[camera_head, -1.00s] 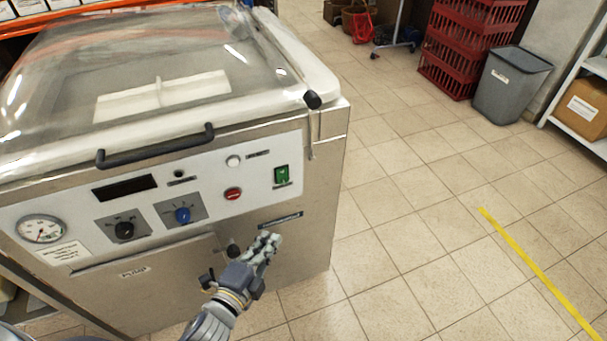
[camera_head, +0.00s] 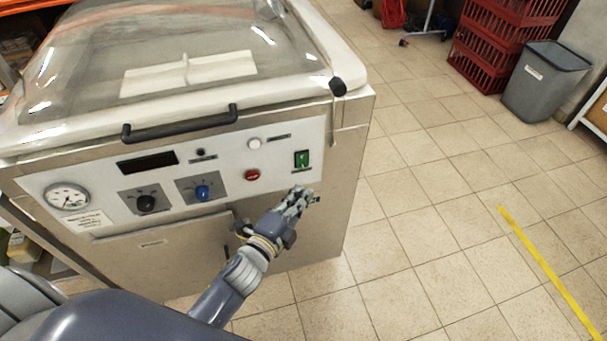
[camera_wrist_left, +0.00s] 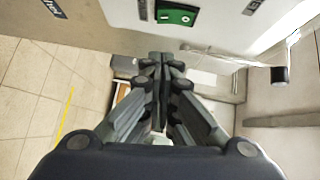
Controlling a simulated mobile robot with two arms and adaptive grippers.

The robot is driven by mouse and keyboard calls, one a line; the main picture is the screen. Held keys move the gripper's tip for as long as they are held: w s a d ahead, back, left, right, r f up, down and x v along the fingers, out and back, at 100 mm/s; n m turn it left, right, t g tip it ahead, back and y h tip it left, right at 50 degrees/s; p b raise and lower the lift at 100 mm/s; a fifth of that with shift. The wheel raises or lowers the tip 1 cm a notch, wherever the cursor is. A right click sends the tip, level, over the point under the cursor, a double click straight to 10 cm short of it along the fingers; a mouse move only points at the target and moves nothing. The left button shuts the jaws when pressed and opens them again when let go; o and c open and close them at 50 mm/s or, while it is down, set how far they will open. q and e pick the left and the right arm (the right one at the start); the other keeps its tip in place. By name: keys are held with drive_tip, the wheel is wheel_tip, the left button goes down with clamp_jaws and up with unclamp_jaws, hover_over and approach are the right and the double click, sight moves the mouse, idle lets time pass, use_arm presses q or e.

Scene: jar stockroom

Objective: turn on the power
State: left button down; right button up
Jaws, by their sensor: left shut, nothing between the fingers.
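The machine's front panel (camera_head: 225,182) carries a green power switch (camera_head: 302,159) at its right end. My left gripper (camera_head: 302,193) is shut and empty, a little below the green switch in the head view. I cannot tell whether its fingertips touch the panel. In the left wrist view the green switch (camera_wrist_left: 176,15) shows at the top, beyond the shut fingertips of my left gripper (camera_wrist_left: 166,58), with a gap between them in the picture. My right gripper is not in view.
The panel also has a red button (camera_head: 252,174), a white button (camera_head: 254,143), a blue knob (camera_head: 202,192), a black knob (camera_head: 146,202) and a gauge (camera_head: 67,196). A lid handle (camera_head: 180,126) sticks out above.

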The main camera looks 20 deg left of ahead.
sight(303, 176)
use_arm(q)
drive_tip(key=w+a+f, duration=0.1)
drive_tip(key=w, duration=0.6)
drive_tip(key=shift+a+p, duration=0.25)
drive_tip(key=shift+p, duration=0.2)
drive_tip(key=b, duration=0.3)
drive_tip(key=shift+w+a+f+m+t, duration=0.2)
drive_tip(key=shift+w+m+t, duration=0.1)
drive_tip(key=shift+w+t, duration=0.1)
